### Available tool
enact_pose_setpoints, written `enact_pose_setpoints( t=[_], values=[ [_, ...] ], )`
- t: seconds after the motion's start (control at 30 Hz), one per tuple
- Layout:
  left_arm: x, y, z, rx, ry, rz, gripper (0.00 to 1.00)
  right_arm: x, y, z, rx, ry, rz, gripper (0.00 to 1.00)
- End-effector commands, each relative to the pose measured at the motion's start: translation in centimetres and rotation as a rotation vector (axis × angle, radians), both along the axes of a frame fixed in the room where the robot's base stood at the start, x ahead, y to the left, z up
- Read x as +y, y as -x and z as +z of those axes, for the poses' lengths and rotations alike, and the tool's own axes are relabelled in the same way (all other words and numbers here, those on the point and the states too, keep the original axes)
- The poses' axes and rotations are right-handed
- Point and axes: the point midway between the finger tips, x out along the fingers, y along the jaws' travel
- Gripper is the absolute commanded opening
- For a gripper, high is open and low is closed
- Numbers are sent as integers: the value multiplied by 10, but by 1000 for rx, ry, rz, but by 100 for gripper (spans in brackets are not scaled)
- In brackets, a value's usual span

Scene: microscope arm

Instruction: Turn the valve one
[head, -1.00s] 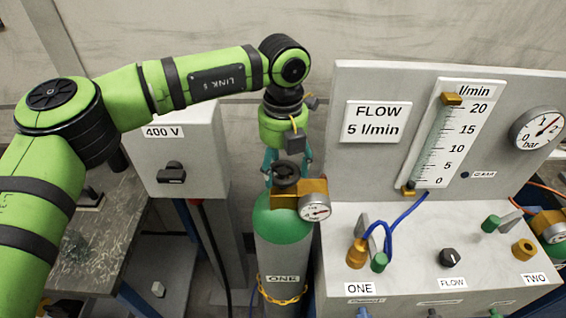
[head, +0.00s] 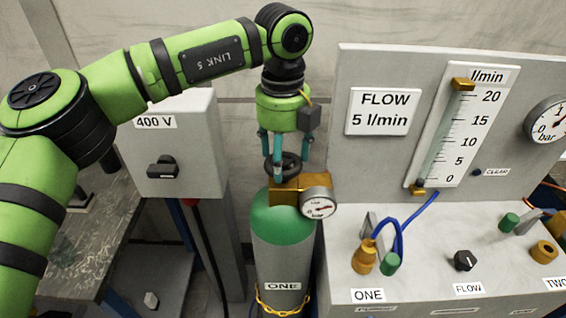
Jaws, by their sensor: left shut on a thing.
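The gas cylinder (head: 283,235) labelled ONE stands upright, grey with a green shoulder and a yellow chain around it. Its valve has a black handwheel (head: 287,172) on top of a brass body (head: 284,193), with a round pressure gauge (head: 318,203) at its right. My left gripper (head: 284,160) comes down from above, its teal fingers around the handwheel and shut on it. The fingers partly cover the wheel. My right gripper is not in view.
Right of the cylinder is a grey flow panel (head: 379,75) with a tube scale, a FLOW knob (head: 464,260) and a blue hose (head: 402,222) near the ONE label. A 400 V switch box (head: 190,183) stands at the left, beside a dark bench.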

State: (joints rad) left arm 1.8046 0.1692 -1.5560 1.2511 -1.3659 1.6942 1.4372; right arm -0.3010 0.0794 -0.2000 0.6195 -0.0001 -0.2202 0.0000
Motion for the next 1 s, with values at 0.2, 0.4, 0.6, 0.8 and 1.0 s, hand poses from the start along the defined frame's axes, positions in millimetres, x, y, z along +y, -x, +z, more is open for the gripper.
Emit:
enact_pose_setpoints(
  t=[0.2, 0.4, 0.6, 0.8, 1.0],
  values=[
    [2, -4, 2, -12, 3, 59, 36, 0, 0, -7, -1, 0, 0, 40],
    [2, -4, 4, -12, 3, 68, 36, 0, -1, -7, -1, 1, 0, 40],
    [2, -4, 4, -13, 3, 67, 36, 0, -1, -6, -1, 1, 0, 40],
    [2, -3, 3, -9, 2, 64, 92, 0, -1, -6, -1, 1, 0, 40],
    [1, -2, 2, -4, 1, 61, 92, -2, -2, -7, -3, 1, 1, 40]
  ],
)
